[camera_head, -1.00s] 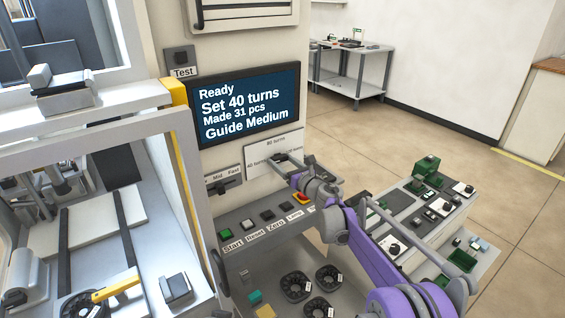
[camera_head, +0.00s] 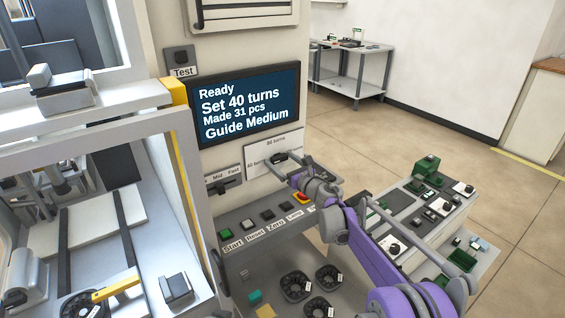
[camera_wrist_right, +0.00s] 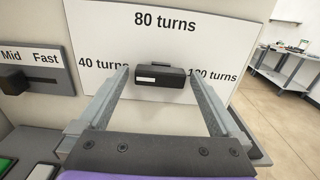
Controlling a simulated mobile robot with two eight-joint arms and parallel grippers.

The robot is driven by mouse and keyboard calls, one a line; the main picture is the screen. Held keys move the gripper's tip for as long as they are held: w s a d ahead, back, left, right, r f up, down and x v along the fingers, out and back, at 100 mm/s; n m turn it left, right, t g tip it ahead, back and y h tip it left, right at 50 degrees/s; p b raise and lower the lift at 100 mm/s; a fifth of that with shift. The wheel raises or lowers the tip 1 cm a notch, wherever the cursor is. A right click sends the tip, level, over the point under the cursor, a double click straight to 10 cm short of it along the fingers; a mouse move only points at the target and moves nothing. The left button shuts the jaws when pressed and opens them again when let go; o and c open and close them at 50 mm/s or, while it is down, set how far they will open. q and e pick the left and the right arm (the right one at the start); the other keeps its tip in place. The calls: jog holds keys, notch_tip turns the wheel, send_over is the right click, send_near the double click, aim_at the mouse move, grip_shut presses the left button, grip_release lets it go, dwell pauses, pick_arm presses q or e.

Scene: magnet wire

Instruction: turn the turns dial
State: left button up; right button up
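The turns dial (camera_wrist_right: 172,77) is a black bar-shaped knob on a white plate (camera_wrist_right: 200,22) marked 40, 80 and 120 turns. The knob lies roughly level, and its white mark is at its left end, toward the 40 label. My right gripper (camera_wrist_right: 158,74) is open, with one finger on each side of the knob and narrow gaps visible. In the head view, my right gripper (camera_head: 280,165) is at the plate and partly covers the dial and labels. The screen (camera_head: 245,105) reads Ready, Set 40 turns. My left gripper is out of view.
Below the plate is a ledge with Start, Reset and Zero buttons (camera_head: 253,225). A Mid/Fast slider (camera_head: 223,187) is left of the dial. Several black round parts (camera_head: 297,284) lie below.

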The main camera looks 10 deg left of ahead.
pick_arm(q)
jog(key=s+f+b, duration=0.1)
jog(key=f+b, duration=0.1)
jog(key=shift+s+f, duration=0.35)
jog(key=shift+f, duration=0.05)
pick_arm(e)
jog(key=v, duration=1)
jog(key=shift+s+d, duration=0.25)
jog(key=shift+d, duration=0.05)
jog(key=shift+r, duration=0.1)
